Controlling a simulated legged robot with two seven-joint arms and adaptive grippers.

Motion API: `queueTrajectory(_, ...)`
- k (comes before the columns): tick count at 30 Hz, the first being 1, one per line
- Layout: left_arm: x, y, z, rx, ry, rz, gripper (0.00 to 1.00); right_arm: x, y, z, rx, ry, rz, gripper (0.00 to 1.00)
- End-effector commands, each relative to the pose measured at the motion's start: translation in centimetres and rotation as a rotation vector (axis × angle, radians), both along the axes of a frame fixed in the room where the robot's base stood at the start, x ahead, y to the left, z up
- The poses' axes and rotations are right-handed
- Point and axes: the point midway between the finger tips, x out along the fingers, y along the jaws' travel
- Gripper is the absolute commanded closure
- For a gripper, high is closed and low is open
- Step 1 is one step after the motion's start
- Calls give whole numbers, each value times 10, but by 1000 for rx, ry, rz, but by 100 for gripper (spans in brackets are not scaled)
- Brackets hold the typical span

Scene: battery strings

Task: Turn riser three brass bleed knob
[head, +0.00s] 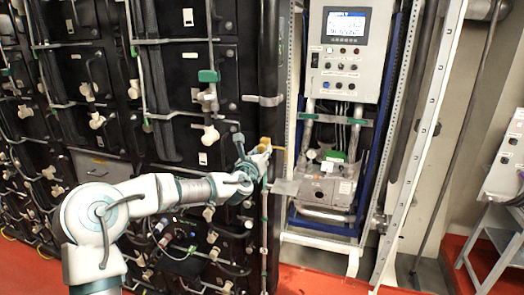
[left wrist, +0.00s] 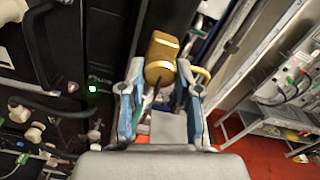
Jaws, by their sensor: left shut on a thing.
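The brass bleed knob (left wrist: 162,52) is a gold, rounded block in the left wrist view. It sits between the two fingers of my left gripper (left wrist: 160,95), which is shut on it. In the head view the knob (head: 265,142) is a small yellow patch at the tip of my left gripper (head: 258,151), on the riser at the right edge of the black cabinets. The fingers hide part of the knob's sides. My right gripper is in neither view.
Black battery cabinets (head: 85,80) with white fittings and pipes fill the left. A control panel (head: 345,55) with a screen stands right of the riser, above a grey box with a gauge (head: 325,188). A grey table (head: 498,240) is at the far right. Red floor is clear in front.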

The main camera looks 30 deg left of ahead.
Motion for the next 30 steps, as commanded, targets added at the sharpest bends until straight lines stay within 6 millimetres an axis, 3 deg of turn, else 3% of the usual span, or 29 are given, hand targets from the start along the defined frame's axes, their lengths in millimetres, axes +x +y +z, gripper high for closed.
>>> queueTrajectory(9, 0, 1, 2, 97, 19, 3, 100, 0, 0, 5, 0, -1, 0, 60)
queueTrajectory(23, 0, 2, 4, 110, 18, 4, 100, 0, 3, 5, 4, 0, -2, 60)
queueTrajectory(24, 0, 2, 4, 110, 17, 4, 65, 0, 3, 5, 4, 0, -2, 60)
queueTrajectory(27, 0, 1, 4, 109, 18, 4, 42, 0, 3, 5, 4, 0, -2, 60)
queueTrajectory(30, 0, 1, 3, 109, 19, 3, 42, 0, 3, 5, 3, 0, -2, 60)
